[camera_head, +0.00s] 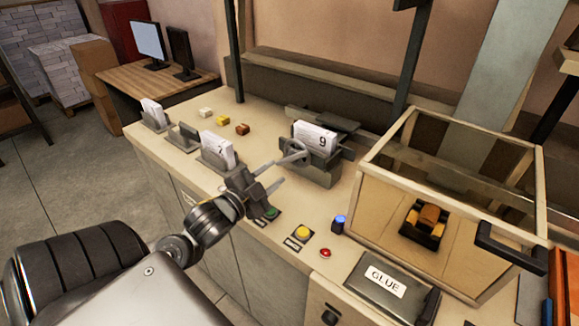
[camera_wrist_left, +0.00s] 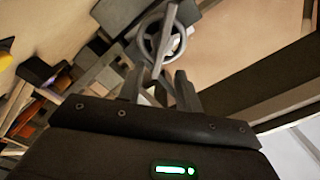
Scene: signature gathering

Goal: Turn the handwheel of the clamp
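The clamp (camera_head: 318,172) is a grey vise on the bench and holds a white paper block (camera_head: 315,138) marked 9. Its grey handwheel (camera_head: 293,152) is on the near left side, facing my left gripper (camera_head: 279,172). In the left wrist view the handwheel (camera_wrist_left: 145,45) is a spoked ring, with a grey bar crossing in front of it. My left gripper (camera_wrist_left: 160,80) is open there, its two fingers apart on either side of the bar's lower end. I cannot tell whether they touch it. My right gripper is not in view.
Left of the clamp stand holders with paper blocks, one marked 7 (camera_head: 218,150). Yellow (camera_head: 302,232) and red (camera_head: 325,252) buttons are at the front edge. A clear-walled box (camera_head: 462,178) and a glue case (camera_head: 388,287) are at right. Small coloured blocks lie behind.

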